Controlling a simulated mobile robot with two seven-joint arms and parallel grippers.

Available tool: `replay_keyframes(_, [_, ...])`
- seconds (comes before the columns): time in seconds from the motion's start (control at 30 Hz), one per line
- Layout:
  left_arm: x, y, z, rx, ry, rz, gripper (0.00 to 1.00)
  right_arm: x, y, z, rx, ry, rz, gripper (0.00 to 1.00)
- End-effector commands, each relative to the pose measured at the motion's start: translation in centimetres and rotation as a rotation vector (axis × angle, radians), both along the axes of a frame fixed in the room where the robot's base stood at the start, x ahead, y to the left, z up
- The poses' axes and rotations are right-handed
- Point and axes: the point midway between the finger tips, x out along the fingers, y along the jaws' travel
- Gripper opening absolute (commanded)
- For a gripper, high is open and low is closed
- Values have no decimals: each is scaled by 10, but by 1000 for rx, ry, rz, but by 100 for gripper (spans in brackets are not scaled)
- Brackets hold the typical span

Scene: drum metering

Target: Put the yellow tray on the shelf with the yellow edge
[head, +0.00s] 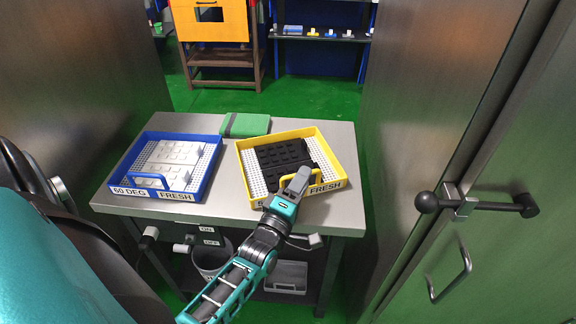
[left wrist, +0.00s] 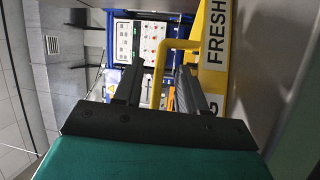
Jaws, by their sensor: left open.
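The yellow tray (head: 329,143) sits on the right half of a grey table, holding dark studded blocks on a white pegged floor. A label reading FRESH is on its front wall, which has a yellow handle (head: 318,181). My left gripper (head: 297,180) is at this front wall, open, and covers part of it. In the left wrist view the yellow handle (left wrist: 160,75) shows between the two open fingers (left wrist: 157,88), not clamped. My right gripper is not in view. I cannot make out a shelf with a yellow edge.
A blue tray (head: 207,172) with white blocks stands on the left of the table (head: 225,208). A green box (head: 245,125) lies behind the trays. Tall metal walls or cabinets flank the table closely. A black-knobbed handle (head: 476,205) sticks out at right. Green floor lies behind.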

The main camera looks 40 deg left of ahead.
Motion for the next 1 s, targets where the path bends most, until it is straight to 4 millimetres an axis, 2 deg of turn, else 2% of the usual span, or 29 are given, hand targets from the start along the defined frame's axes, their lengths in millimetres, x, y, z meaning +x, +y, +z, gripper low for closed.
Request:
replay_keyframes(0.1, [19,3,4,-1,-1,0,41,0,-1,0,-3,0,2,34])
replay_keyframes(0.2, [28,4,5,-1,-1,0,41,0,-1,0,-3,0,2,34])
replay_keyframes(0.5, [31,5,5,0,1,0,41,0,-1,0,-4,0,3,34])
replay_keyframes(0.9, [31,5,5,0,1,0,2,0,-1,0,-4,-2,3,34])
replay_keyframes(1.0, [31,5,5,0,1,0,0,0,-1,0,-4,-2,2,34])
